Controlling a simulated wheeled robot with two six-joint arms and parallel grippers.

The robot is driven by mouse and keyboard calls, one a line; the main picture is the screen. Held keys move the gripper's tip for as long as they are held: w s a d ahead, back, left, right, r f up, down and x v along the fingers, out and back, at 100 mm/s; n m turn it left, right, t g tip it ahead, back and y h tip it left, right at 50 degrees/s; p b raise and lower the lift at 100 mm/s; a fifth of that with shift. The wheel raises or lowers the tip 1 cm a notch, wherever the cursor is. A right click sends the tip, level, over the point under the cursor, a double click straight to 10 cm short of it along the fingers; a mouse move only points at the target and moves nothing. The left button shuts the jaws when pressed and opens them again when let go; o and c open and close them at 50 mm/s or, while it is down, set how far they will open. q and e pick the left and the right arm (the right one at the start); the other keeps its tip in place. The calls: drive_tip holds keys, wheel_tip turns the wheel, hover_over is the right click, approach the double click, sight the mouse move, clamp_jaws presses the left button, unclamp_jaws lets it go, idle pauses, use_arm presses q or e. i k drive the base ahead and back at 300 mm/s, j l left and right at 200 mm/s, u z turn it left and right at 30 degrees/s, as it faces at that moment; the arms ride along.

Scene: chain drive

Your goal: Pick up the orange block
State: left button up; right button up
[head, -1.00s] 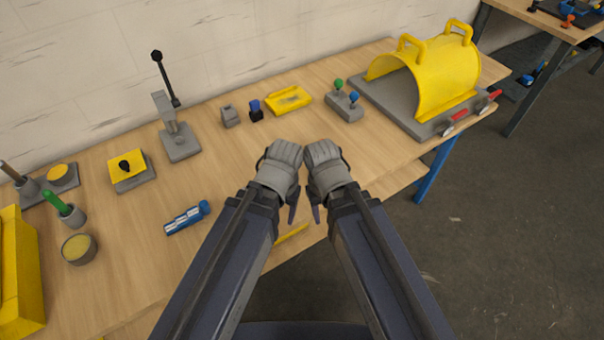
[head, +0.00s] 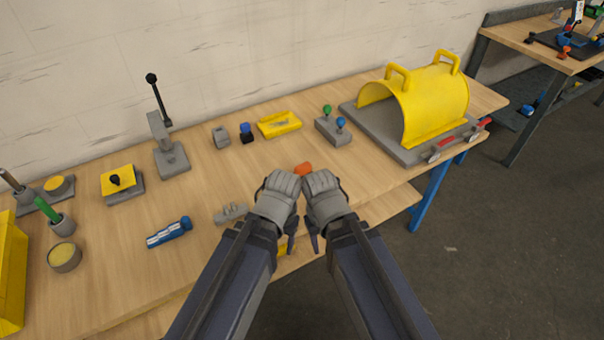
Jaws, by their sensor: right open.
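The orange block (head: 303,168) lies on the wooden workbench, just beyond my two grippers. Its near side is partly hidden by them. My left gripper (head: 283,183) is close to it on the left and near side. My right gripper (head: 320,183) is close to it on the right and near side, and is open. Neither is seen holding anything. The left gripper's jaws cannot be made out from this angle.
A grey part (head: 231,213) lies left of my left gripper, and a blue striped cylinder (head: 169,232) lies further left. A yellow tray (head: 279,124), a grey block with knobs (head: 334,130) and a yellow guard (head: 428,105) stand behind. Bare wood surrounds the block.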

sight(305, 168)
drive_tip(key=i+l+u, duration=0.15)
drive_tip(key=i, duration=0.25)
drive_tip(key=i+l+u, duration=0.1)
drive_tip(key=i+l, duration=0.25)
